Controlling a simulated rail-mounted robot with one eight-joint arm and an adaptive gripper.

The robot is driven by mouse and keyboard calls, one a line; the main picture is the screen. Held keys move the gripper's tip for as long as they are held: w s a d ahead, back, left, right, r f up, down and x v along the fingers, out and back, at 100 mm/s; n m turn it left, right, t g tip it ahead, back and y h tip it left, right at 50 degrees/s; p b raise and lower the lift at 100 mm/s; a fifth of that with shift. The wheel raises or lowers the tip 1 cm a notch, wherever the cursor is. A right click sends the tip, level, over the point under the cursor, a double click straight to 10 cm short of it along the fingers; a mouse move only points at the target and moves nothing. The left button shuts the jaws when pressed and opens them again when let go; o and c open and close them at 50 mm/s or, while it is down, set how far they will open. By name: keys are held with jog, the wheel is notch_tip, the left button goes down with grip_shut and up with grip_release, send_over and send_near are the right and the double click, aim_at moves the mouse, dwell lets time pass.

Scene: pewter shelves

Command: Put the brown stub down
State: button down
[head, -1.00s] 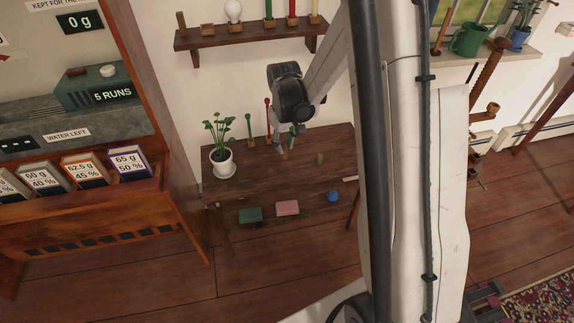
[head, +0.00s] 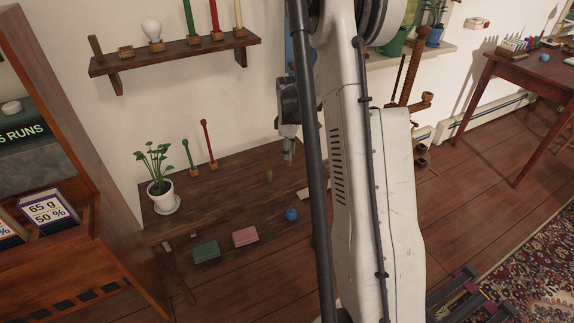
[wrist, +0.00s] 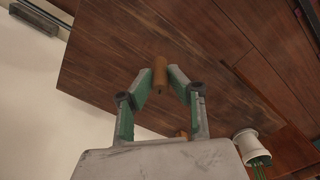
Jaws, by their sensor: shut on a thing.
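The brown stub (wrist: 160,72) is a short brown cylinder. In the wrist view it sits between the two green-padded fingertips of my gripper (wrist: 161,84), which is shut on it. In the head view my gripper (head: 289,155) hangs over the back right part of the dark wooden table (head: 228,187), partly hidden behind my arm. The stub is too small there to make out clearly. I cannot tell its exact height above the tabletop.
A potted plant (head: 160,187) stands at left. A wall shelf (head: 180,54) is above.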

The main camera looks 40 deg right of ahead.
jog(key=shift+w+d+f+b, duration=0.4)
jog(key=shift+d+f, duration=0.6)
jog(key=shift+f, duration=0.3)
jog(key=shift+w+d+f+b, duration=0.25)
jog(key=shift+d+f+b, duration=0.2)
jog(key=shift+d+f, duration=0.75)
jog(key=shift+w+d+f+b, duration=0.4)
jog(key=shift+d+f, duration=0.45)
jog(key=shift+f, duration=0.6)
jog(key=shift+f, duration=0.1)
jog(key=c, duration=1.6)
grip_release()
jog(key=shift+c, duration=0.2)
